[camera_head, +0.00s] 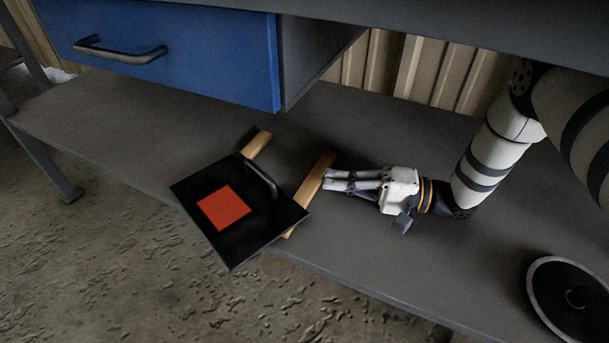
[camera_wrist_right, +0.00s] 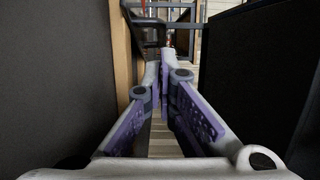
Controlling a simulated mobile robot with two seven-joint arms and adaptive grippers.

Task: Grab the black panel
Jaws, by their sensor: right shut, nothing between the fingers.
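The black panel (camera_head: 257,223) is a flat dark square with an orange-red square on its face and a bar handle (camera_head: 261,178) near its upper right side. It rests on wooden bars and sticks out over the shelf's front edge. My right gripper (camera_head: 325,180) lies low over the shelf, to the right of the panel, pointing left with its fingertips by the nearer wooden bar. It is shut and empty, apart from the panel and handle. In the right wrist view its fingers (camera_wrist_right: 164,80) come together. My left gripper is not in view.
Wooden bars (camera_head: 311,190) lie on the grey shelf (camera_head: 120,125). A blue drawer (camera_head: 190,55) hangs above at the left. A round dark object (camera_head: 570,295) with a pale rim is at the lower right. The shelf is clear left of the panel.

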